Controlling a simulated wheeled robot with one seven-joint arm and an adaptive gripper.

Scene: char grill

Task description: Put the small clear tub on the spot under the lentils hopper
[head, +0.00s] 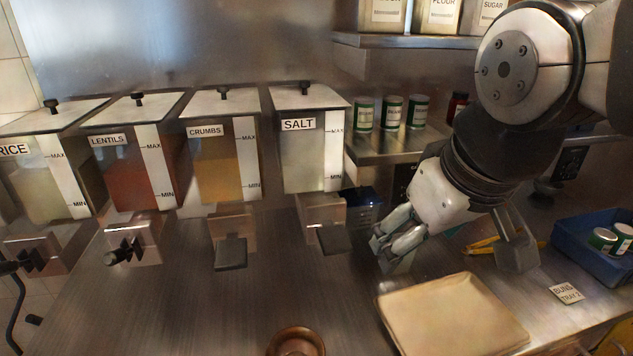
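The lentils hopper (130,180) hangs on the back wall at the left, between the rice and crumbs hoppers, with reddish contents. Its metal outlet with a dark knob (118,256) sits above the steel counter, and the counter below it looks bare. My gripper (395,250) points down right of the salt hopper, low near the counter behind the tan tray. A greyish, partly see-through shape shows at its fingertips; I cannot tell whether it is the small clear tub or only the fingers. No clear tub stands out elsewhere.
The tan tray (455,315), a copper bowl (295,343) and a blue bin (592,262) with cans are on the counter. The rice (50,180), crumbs (222,160) and salt (308,155) hoppers line the wall, outlets low. The left-middle counter is clear.

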